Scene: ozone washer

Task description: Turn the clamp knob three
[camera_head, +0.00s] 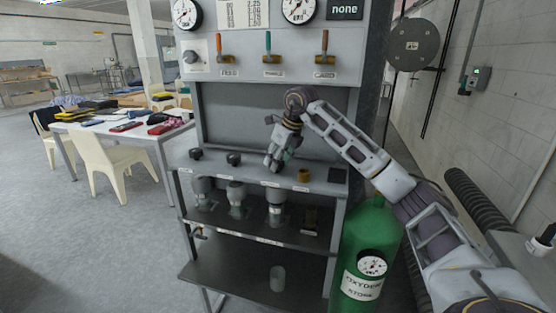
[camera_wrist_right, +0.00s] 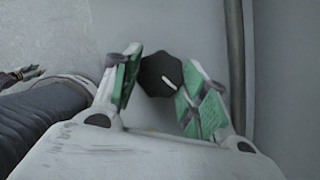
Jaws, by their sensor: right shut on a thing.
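Two black clamp knobs, the first (camera_head: 195,154) and the second (camera_head: 233,158), stand on the grey ledge (camera_head: 215,167) of the washer stand. My right gripper (camera_head: 275,160) is at the ledge to the right of them and hides the third knob in the head view. In the right wrist view, a black knob (camera_wrist_right: 160,74) with a white pointer mark sits between the two green-padded fingers (camera_wrist_right: 157,88). The right gripper is shut on this knob, one finger at each side. My left gripper is not seen.
A brass fitting (camera_head: 304,175) stands on the ledge just right of the gripper. Clear cups (camera_head: 237,195) hang below the ledge. A green oxygen cylinder (camera_head: 368,240) stands right of the stand, near my right arm. A cluttered table (camera_head: 110,125) and chairs are at left.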

